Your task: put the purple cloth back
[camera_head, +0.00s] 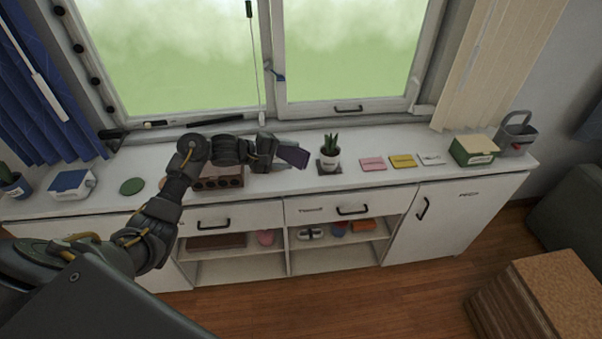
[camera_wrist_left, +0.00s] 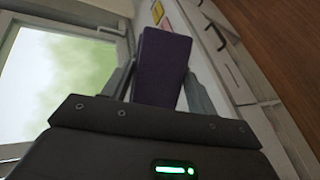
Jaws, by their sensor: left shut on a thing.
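The purple cloth (camera_head: 293,156) is a folded dark purple rectangle. My left gripper (camera_head: 277,153) is shut on it and holds it over the white counter, left of the potted plant. In the left wrist view the cloth (camera_wrist_left: 162,68) stands out between the two fingers of the left gripper (camera_wrist_left: 160,85). Whether the cloth touches the counter cannot be told. My right gripper is not in view.
A potted plant (camera_head: 330,153) stands on a dark coaster just right of the cloth. Pink (camera_head: 373,164) and yellow (camera_head: 402,161) pads lie further right, before a green box (camera_head: 474,151) and a grey caddy (camera_head: 516,134). A brown holder (camera_head: 217,178) sits below my forearm. The window is behind.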

